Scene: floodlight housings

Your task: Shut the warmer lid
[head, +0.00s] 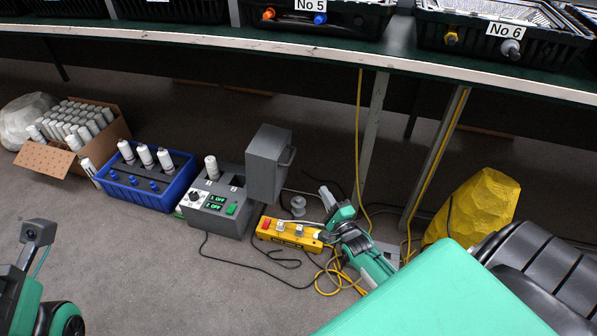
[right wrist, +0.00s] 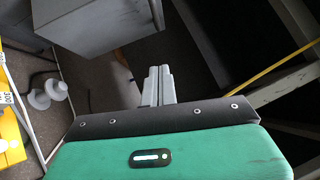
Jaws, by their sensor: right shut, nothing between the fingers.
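The grey warmer (head: 218,208) stands on the floor with a control panel reading OFF on two lines. Its box-shaped grey lid (head: 268,165) is open, tipped up at the right side, with a bar handle on its right face. A white cartridge (head: 211,168) stands upright in the warmer. My right gripper (head: 327,195) is shut and empty, to the right of the lid and apart from it. In the right wrist view its fingers (right wrist: 158,85) are together, and the grey lid (right wrist: 100,30) is at upper left. My left gripper (head: 38,232) is at the left edge; its fingers are unclear.
A yellow power strip (head: 290,233) with loose cables lies right of the warmer. A blue crate (head: 150,190) with white bottles and a cardboard box (head: 100,125) of cartridges stand left. Bench legs (head: 372,135) and a yellow bag (head: 470,205) stand behind and right of my right gripper.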

